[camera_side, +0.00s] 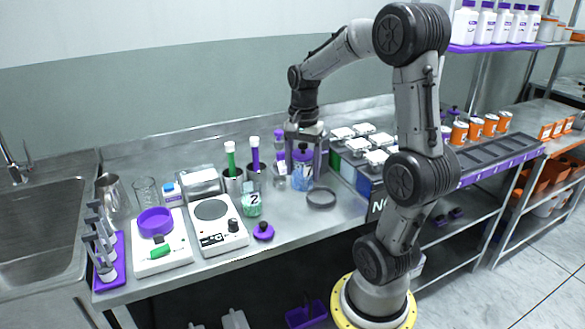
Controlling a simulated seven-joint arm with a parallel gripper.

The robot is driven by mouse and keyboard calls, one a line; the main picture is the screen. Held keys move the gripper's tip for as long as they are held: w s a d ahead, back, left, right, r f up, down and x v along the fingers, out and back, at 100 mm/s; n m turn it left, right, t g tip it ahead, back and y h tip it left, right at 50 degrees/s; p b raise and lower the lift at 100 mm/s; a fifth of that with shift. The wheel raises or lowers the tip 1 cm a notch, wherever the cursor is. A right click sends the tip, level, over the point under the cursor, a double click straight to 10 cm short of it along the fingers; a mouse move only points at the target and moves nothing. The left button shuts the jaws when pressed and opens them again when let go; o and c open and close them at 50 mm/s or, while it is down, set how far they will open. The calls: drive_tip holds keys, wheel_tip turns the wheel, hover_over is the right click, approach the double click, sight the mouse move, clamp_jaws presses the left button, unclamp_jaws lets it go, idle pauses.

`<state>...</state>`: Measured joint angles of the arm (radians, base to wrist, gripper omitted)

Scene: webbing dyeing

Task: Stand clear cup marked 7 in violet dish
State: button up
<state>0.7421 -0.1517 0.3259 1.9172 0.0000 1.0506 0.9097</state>
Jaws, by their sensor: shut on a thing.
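A clear cup (302,178) with bluish contents, a violet top and a dark mark that looks like a 7 stands upright at the back middle of the steel bench. My gripper (304,164) points down over it and is shut on it, one finger on each side. The fingers hide parts of its sides, and I cannot tell whether its base touches the bench. The violet dish (155,223) is a shallow round one at the left, on a white device. It looks empty.
A cup marked 2 (252,204) with green contents, a white hot plate (212,224) and a violet lid (263,232) lie between cup and dish. Tall tubes in dark holders (232,184) stand behind.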

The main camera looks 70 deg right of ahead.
drive_tip(key=shift+s+a+r, duration=0.55)
drive_tip(key=shift+s+a, duration=0.3)
drive_tip(key=shift+s, duration=0.05)
drive_tip(key=shift+n, duration=0.6)
drive_tip(key=w+r, duration=0.1)
drive_tip(key=w, duration=0.1)
drive_tip(key=w+r, duration=0.2)
drive_tip(key=shift+w+d, duration=0.15)
drive_tip(key=w+a+r+n, duration=0.1)
drive_tip(key=w+a+n, duration=0.6)
drive_tip(key=w+a, duration=1)
hover_over(156, 224)
wheel_tip(156, 224, down, 9)
drive_tip(key=shift+s+f, duration=0.1)
drive_tip(key=shift+s, duration=0.05)
drive_tip(key=shift+f, duration=1.55)
drive_tip(key=shift+f, duration=0.1)
